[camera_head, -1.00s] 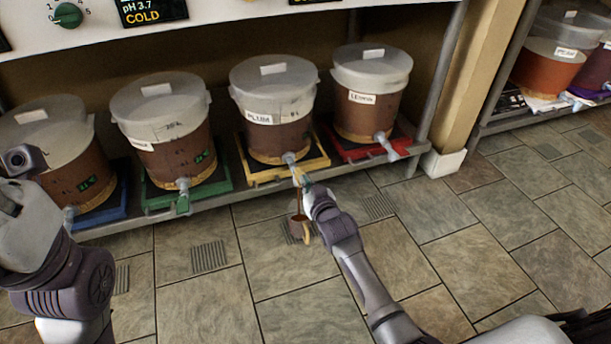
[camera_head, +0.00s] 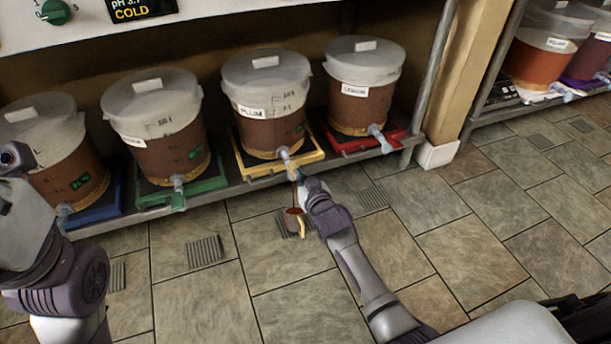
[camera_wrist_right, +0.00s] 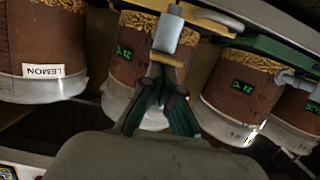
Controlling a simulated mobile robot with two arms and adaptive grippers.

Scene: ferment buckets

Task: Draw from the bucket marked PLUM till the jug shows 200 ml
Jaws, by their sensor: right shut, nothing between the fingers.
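The bucket marked PLUM (camera_head: 268,125) stands on a yellow tray (camera_head: 250,172) on the low shelf, brown in its lower part, with a pale lid. Its tap (camera_head: 286,158) points out over the shelf edge. The tap also shows in the right wrist view (camera_wrist_right: 168,32). A thin brown stream (camera_head: 294,192) runs down toward the small brown jug (camera_head: 292,222) below the tap. The jug's marks and level are too small to read. My right gripper (camera_head: 300,181) is shut and empty, its fingertips (camera_wrist_right: 160,78) close at the tap's yellow handle (camera_wrist_right: 166,60). My left gripper is out of view.
The LEMON bucket (camera_head: 357,105) on a red tray is to the right. Two more buckets, on green (camera_head: 150,199) and blue trays, are to the left. A shelf post (camera_head: 437,75) stands right of LEMON. The tiled floor (camera_head: 430,230) is open at right.

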